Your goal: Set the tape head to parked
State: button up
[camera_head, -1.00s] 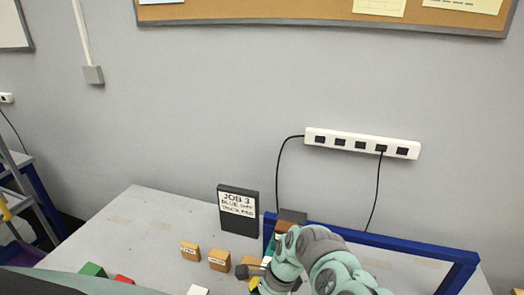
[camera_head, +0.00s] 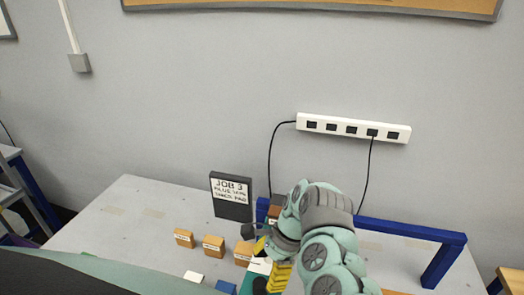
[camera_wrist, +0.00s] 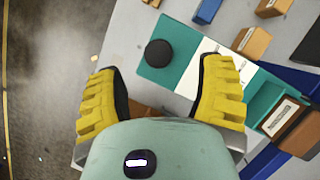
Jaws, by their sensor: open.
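My gripper (camera_wrist: 162,72) is open and empty, its two yellow fingers wide apart. In the wrist view, a teal plate (camera_wrist: 152,78) with a round black knob (camera_wrist: 158,53) shows beyond and between the fingers. A white sheet (camera_wrist: 212,47) lies across the teal, partly hidden by the right finger. A brown and dark block with a white label (camera_wrist: 296,128) sits at the right beside the blue frame. I cannot tell for certain which part is the tape head. In the head view, my arm hides much of the blue frame (camera_head: 410,230), and yellow fingers (camera_head: 280,275) show low down.
A dark sign reading JOB 3 (camera_head: 231,197) stands at the back of the grey table (camera_head: 120,205). Labelled wooden blocks (camera_head: 213,245) stand in front of it. A blue block (camera_wrist: 207,10) lies near the teal plate. The table edge and floor (camera_wrist: 45,70) are at left in the wrist view.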

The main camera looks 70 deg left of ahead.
jog(key=shift+v, duration=2.35)
jog(key=shift+f, duration=0.1)
